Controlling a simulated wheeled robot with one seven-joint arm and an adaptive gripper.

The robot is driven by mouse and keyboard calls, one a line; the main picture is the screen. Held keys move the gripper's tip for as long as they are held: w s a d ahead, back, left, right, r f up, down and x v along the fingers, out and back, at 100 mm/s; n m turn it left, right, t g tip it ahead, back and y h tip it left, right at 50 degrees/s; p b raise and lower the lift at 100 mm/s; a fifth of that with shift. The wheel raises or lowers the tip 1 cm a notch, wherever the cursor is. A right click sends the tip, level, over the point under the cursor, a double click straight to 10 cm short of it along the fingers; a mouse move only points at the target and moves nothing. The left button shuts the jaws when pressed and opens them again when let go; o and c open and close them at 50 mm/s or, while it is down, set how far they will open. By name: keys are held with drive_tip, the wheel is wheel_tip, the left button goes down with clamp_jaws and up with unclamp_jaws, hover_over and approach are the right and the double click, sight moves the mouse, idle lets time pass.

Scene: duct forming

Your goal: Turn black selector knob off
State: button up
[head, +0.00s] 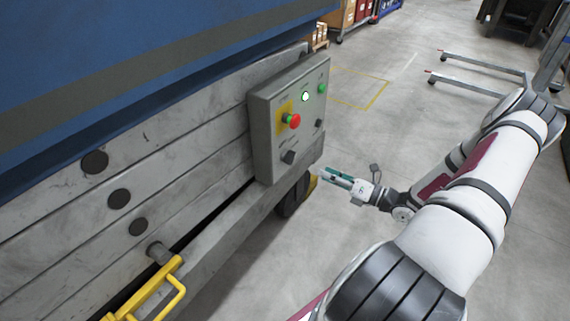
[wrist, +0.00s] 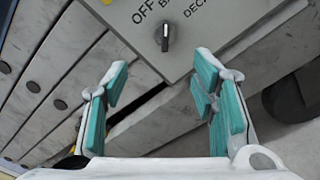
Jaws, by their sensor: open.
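A black selector knob (head: 288,157) sits low on the face of the grey control box (head: 262,145). In the wrist view a black knob (wrist: 165,36), with a white pointer mark, stands under lettering that reads OFF and partly cut-off words. A second dark knob (head: 319,123) is at the right of the box face in the head view. My gripper (head: 325,174) is open and empty, to the right of and below the box, apart from it. In the wrist view my gripper's teal-padded fingers (wrist: 160,78) are spread, with the knob beyond and between them.
A yellow handle (head: 158,290) juts out at the lower left. Open floor lies right of the machine.

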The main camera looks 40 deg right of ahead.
sight(293, 160)
drive_tip(key=shift+m+h, duration=0.3)
drive_tip(key=shift+m, duration=0.1)
drive_tip(key=b+x, duration=0.1)
drive_tip(key=x, duration=0.5)
drive_tip(key=b+x, duration=0.1)
drive_tip(key=x, duration=0.6)
drive_tip(key=shift+w+f+b, duration=0.25)
drive_tip(key=shift+w+b, duration=0.05)
drive_tip(key=shift+b, duration=0.1)
drive_tip(key=c, duration=1.2)
